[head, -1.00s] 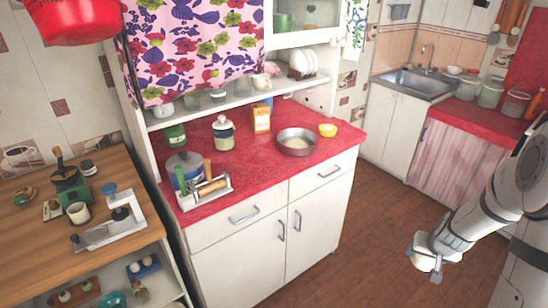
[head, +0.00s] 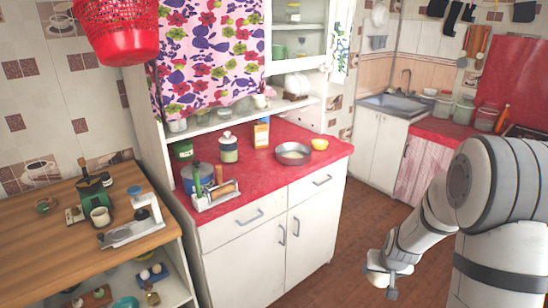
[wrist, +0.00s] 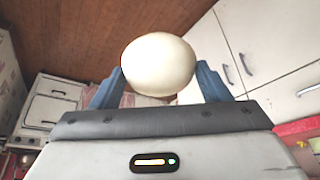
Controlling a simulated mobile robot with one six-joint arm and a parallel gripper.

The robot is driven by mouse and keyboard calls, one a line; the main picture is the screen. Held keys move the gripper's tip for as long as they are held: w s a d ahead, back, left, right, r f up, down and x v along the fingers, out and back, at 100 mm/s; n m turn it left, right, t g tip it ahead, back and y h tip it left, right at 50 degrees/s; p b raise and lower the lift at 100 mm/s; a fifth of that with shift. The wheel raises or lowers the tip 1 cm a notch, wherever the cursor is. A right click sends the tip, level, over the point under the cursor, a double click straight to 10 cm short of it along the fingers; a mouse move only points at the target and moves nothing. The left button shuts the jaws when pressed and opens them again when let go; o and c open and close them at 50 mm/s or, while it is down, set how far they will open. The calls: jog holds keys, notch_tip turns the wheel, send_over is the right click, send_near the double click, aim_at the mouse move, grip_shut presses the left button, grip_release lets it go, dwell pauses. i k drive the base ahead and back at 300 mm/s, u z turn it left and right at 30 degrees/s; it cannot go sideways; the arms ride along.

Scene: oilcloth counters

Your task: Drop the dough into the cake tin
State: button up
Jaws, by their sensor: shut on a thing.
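My gripper (wrist: 160,84) is shut on the dough (wrist: 158,62), a smooth cream-coloured ball between its two blue fingers in the wrist view. In the head view my gripper (head: 390,277) hangs low over the brown floor, to the right of and below the red counter. The dough cannot be made out clearly there. The cake tin (head: 293,162) is a round, shallow grey metal pan on the red counter, near its right end. The gripper is well apart from the tin.
A yellow item (head: 320,143) sits right of the tin, and an orange carton (head: 261,134) stands behind it. A lidded jar (head: 228,148) and a utensil rack (head: 214,196) stand further left. White cabinet doors (head: 308,236) face the open floor.

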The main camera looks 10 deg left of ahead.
aim_at(297, 156)
jog(key=u, duration=0.5)
jog(key=i, duration=0.9)
jog(key=u, duration=0.05)
